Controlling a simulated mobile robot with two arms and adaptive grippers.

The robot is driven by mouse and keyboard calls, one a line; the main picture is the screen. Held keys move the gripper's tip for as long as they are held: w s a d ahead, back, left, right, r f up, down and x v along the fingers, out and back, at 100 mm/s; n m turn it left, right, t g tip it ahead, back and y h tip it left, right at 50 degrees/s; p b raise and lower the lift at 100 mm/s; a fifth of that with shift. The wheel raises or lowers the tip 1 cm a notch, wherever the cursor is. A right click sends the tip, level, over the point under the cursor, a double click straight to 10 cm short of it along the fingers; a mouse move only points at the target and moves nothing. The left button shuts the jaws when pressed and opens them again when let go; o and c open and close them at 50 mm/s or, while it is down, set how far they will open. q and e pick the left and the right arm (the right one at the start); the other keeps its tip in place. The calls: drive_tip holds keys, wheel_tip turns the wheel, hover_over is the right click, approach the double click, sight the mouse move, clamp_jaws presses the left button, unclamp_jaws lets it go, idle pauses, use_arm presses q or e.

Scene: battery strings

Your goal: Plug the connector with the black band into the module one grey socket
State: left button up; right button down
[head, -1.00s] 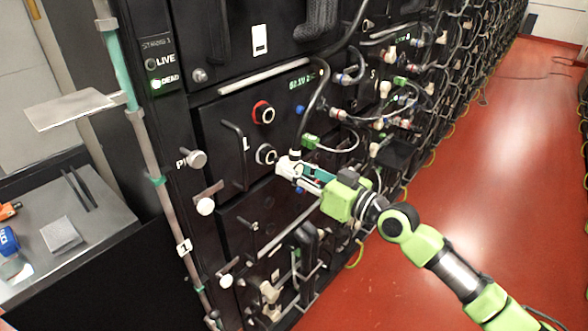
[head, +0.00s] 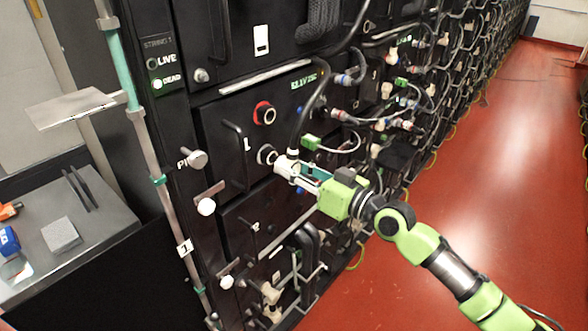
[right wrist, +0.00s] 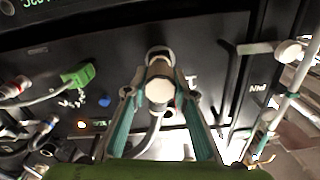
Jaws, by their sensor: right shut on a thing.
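My right gripper (head: 303,177) is shut on a pale connector (head: 284,167) with a black cable rising from it. In the right wrist view the connector (right wrist: 159,92) sits between the two teal fingers (right wrist: 160,100). I cannot make out a black band on it. The module one grey socket (head: 266,154) is on the black front panel, just up and left of the connector. In the right wrist view the socket (right wrist: 158,55) shows partly behind the connector. I cannot tell whether they touch. My left gripper is not in view.
A red-ringed socket (head: 264,113) sits above the grey one. A handle (head: 236,154) is to their left. A green connector (head: 311,142) and several cables crowd the right side. A side table (head: 90,240) stands at left. The red floor (head: 480,200) at right is clear.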

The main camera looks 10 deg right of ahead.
drive_tip(key=shift+x, duration=1.25)
drive_tip(key=shift+r, duration=0.2)
drive_tip(key=c, duration=1.6)
unclamp_jaws()
drive_tip(key=shift+w+a+f, duration=0.1)
drive_tip(key=shift+a+f, duration=0.05)
drive_tip(key=shift+a, duration=0.05)
drive_tip(key=shift+d, duration=0.1)
drive_tip(key=shift+d, duration=0.15)
drive_tip(key=v, duration=1.1)
drive_tip(key=shift+s+d, duration=0.15)
drive_tip(key=shift+s, duration=0.25)
drive_tip(key=shift+c, duration=0.5)
